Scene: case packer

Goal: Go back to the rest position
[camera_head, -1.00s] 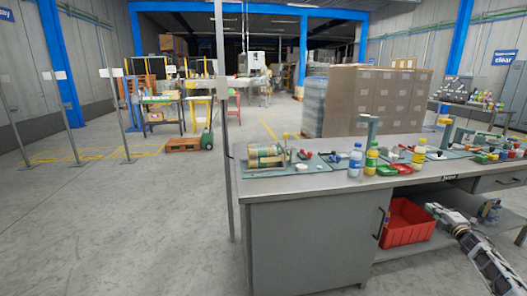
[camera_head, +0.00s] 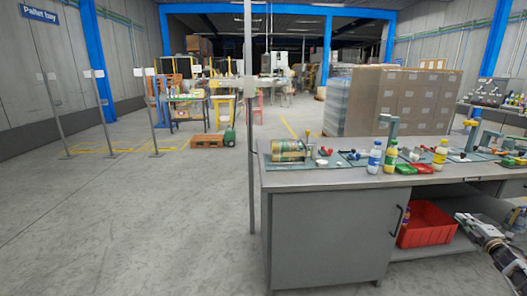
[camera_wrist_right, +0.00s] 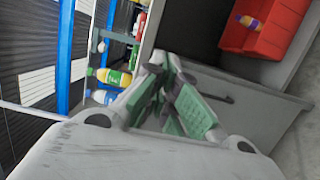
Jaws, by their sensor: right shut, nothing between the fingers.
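My right gripper (camera_head: 466,219) shows at the right edge in the head view, in front of the workbench, beside the red crate (camera_head: 425,232). Its fingers are shut with nothing between them. In the right wrist view the gripper (camera_wrist_right: 172,95) shows its green finger pads close together, clear of the bench's grey side. My right forearm runs off the lower right corner in the head view. My left arm and gripper are not in view.
The grey workbench (camera_head: 330,235) carries bottles (camera_head: 375,157), a brass-coloured cylinder (camera_head: 288,150) and small parts. The crate sits on its lower shelf; a bottle (camera_wrist_right: 250,21) lies in it. A thin post (camera_head: 250,110) stands at the bench's left.

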